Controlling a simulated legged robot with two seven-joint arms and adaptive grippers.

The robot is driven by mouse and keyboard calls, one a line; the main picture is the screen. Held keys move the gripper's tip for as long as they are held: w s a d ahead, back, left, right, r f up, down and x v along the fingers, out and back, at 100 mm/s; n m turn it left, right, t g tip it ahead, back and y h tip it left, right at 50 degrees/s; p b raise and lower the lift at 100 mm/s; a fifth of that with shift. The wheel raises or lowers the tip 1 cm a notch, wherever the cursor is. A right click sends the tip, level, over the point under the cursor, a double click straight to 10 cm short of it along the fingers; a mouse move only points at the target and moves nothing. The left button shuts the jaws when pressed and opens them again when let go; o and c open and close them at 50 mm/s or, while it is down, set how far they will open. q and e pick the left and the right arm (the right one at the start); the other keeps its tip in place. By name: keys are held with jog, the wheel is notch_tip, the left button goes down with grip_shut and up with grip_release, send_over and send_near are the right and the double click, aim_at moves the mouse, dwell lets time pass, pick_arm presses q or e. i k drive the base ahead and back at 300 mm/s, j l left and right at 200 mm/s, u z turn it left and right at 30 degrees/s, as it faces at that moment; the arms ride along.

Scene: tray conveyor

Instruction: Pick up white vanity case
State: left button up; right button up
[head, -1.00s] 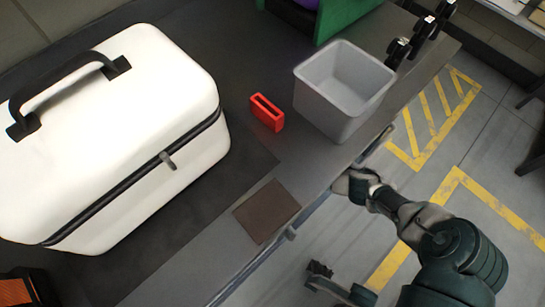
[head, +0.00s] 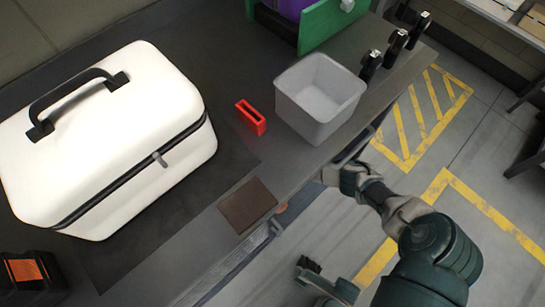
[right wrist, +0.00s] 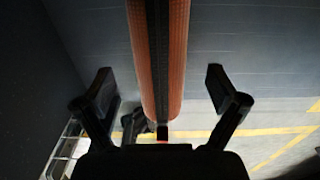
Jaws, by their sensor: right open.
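The white vanity case (head: 110,130) stands closed on the dark mat at the left of the head view. Its black carry handle (head: 75,88) is on top, and a grey latch (head: 160,160) is on the side facing the table edge. My right arm is at the lower right of the head view, beyond the table edge and apart from the case. My right gripper (right wrist: 160,85) is open in the right wrist view, with its two dark fingers spread. A long orange and black bar (right wrist: 160,55) appears between them; whether it touches is unclear. My left gripper does not show.
A red holder (head: 251,117), a grey bin (head: 320,98) and a brown square (head: 247,205) are to the right of the case. A green rack (head: 330,25) and several black clamps (head: 395,48) are behind. An orange-black item (head: 28,272) is near the case's front.

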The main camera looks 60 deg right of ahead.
aim_at(83, 159)
jog(key=k, duration=1)
